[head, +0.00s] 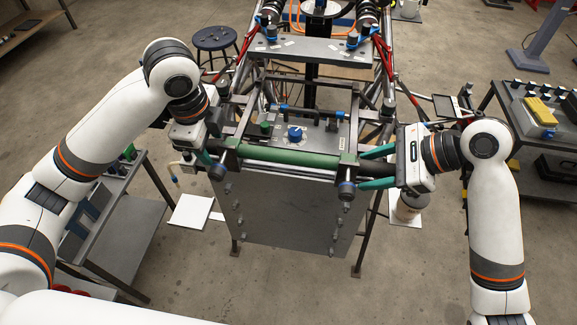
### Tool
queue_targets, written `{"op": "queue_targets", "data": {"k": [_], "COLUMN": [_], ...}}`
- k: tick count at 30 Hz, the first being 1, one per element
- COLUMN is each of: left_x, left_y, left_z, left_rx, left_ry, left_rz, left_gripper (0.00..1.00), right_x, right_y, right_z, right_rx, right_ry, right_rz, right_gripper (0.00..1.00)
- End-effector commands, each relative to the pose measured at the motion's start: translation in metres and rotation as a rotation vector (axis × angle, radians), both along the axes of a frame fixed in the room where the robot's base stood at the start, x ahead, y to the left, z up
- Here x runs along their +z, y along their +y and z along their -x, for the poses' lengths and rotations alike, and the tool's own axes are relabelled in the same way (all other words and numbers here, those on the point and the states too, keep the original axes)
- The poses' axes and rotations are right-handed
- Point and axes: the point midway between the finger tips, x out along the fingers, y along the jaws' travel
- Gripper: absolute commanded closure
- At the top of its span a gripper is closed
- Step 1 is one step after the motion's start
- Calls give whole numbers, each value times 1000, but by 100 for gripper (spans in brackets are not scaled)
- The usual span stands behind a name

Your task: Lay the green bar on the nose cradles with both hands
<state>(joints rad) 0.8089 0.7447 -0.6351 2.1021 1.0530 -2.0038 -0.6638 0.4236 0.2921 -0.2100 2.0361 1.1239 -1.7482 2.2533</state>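The green bar (288,155) lies level across the front of the tube chassis. Its ends are by the two dark nose brackets, the left one (232,143) and the right one (348,160), which look like the cradles. Whether it is fully seated in them I cannot tell. My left gripper (212,160) is beside the bar's left end, with a teal finger showing; the other finger is not clear. My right gripper (375,168) is to the right of the bar's right end. Its two teal fingers are spread apart, with nothing visible between them.
A grey panel (285,215) hangs below the bar. A blue knob (295,133) sits on a plate behind it. A side table (125,235) stands at left, and a dark cart (545,150) with a yellow item stands at right. A blue stool (214,38) is behind.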

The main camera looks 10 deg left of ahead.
Motion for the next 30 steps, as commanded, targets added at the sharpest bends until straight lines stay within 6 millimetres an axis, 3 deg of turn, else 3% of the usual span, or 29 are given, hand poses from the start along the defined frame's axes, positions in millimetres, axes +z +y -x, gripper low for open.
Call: {"op": "queue_targets", "data": {"k": [8,21,30], "left_x": [9,84,114], "left_y": [1,1,1], "left_z": [1,15,22], "left_rx": [0,1,1], "left_ry": [-5,-8,-3], "left_rz": [-2,-3,-1], "left_gripper": [50,50,50], "right_x": [0,0,0], "right_y": [0,0,0], "right_z": [0,0,0], "right_rx": [0,0,0], "right_ry": [0,0,0], "right_rz": [0,0,0], "right_gripper": [49,49,49]}}
